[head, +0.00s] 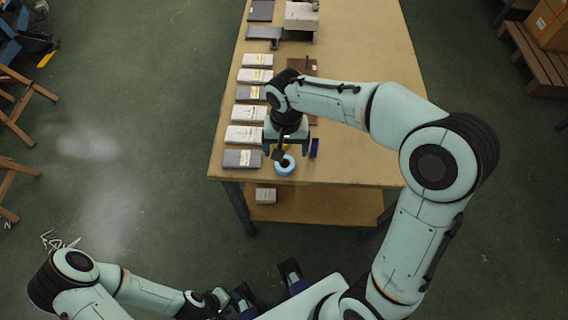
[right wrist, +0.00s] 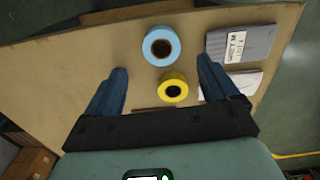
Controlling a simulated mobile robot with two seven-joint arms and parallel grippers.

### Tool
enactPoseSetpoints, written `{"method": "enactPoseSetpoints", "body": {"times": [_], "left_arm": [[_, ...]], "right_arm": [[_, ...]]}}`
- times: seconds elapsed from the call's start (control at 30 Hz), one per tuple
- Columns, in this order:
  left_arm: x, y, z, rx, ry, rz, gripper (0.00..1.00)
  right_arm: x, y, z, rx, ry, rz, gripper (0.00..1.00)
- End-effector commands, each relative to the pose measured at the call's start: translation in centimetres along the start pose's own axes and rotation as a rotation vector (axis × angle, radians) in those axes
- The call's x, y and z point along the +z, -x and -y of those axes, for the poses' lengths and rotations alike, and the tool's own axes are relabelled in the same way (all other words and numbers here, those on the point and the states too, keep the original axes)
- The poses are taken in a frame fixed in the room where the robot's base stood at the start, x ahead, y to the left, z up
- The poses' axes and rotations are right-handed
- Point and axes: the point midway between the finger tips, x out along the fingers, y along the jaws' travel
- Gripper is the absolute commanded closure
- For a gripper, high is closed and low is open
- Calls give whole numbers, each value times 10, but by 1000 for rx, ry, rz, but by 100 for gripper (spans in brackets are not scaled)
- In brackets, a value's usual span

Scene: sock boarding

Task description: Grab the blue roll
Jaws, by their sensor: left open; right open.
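The blue roll (head: 285,171) lies near the front edge of the table in the head view, with its hole facing up. It also shows in the right wrist view (right wrist: 148,47), just beyond and between the fingertips. My right gripper (head: 292,151) is open and empty above the table, close to the blue roll. In the right wrist view its fingers (right wrist: 162,68) stand wide apart, with a yellow roll (right wrist: 163,87) nearer to the palm than the blue one. My left gripper (head: 268,286) is open and empty, low in front of the table.
Several labelled grey packs (head: 242,158) line the table's left edge; one pack (right wrist: 240,44) is beside the blue roll in the right wrist view. The table (head: 365,150) is clear on its right side. A lower shelf (head: 325,206) holds a small pack (head: 266,195).

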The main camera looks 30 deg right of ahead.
Motion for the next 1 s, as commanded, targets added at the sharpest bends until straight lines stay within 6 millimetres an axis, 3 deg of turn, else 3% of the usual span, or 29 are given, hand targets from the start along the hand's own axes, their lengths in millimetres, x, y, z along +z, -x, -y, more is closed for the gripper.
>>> {"method": "enactPoseSetpoints", "body": {"times": [0.27,0.5,0.83,0.87,1.0], "left_arm": [[0,-3,1,0,0,1,57],[0,-7,2,0,0,2,57],[0,-7,2,0,0,2,57],[0,-7,2,0,0,2,57],[0,-7,2,0,0,2,57]], "right_arm": [[2,-24,1,1,2,2,12],[4,-59,2,1,0,2,12],[4,-66,2,-1,0,0,12],[4,-66,2,-1,0,0,19],[4,-66,3,-1,1,-1,64]]}}
